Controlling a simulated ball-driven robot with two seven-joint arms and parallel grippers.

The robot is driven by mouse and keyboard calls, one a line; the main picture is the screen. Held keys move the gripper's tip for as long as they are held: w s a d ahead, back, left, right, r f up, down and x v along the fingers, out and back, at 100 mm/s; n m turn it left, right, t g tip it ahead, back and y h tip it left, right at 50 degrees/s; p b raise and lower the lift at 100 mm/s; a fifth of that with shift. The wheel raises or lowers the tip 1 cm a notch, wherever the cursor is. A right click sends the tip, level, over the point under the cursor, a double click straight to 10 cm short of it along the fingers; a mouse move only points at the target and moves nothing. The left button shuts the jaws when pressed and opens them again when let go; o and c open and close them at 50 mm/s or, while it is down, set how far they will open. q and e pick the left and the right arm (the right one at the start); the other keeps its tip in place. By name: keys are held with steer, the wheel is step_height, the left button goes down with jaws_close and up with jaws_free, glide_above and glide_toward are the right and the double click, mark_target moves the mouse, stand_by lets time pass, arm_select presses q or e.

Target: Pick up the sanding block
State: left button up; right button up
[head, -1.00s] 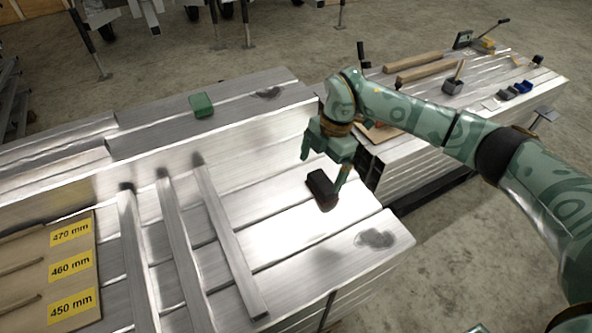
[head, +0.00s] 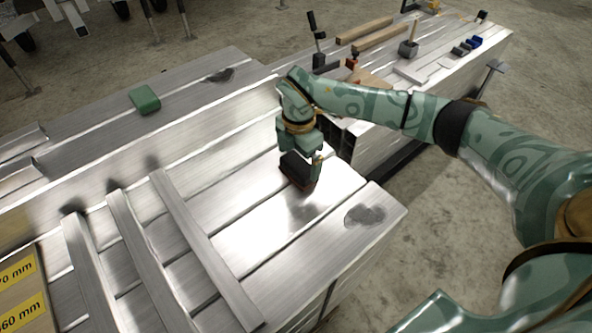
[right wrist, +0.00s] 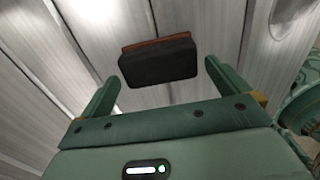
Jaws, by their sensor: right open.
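The sanding block (head: 299,170) is a dark block with a reddish-brown underside, lying on the aluminium planks near the right end of the trailer bed. My right gripper (head: 300,160) is directly over it and partly hides it in the head view. In the right wrist view the block (right wrist: 158,62) lies just ahead of and between the two green fingers of the open right gripper (right wrist: 160,85). Gaps show on both sides, and I see no contact. My left gripper is not in view.
Loose aluminium bars (head: 205,245) lie across the planks left of the block. A green block (head: 145,99) sits on the raised ledge behind. A second stack at the back right carries wooden bars (head: 380,38), a mallet (head: 409,47) and small blue items. The plank area right of the block is clear.

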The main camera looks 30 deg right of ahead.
mark_target(298, 163)
step_height(298, 163, down, 4)
steer(key=shift+w+d+f+b, duration=0.1)
steer(key=shift+w+f+b, duration=0.1)
steer(key=shift+b, duration=0.65)
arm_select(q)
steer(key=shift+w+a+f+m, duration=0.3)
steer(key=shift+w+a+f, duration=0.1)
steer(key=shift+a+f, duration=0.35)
arm_select(e)
steer(key=shift+s+r, duration=0.1)
steer(key=shift+r, duration=0.1)
steer(key=c, duration=0.8)
steer(key=shift+r, duration=0.1)
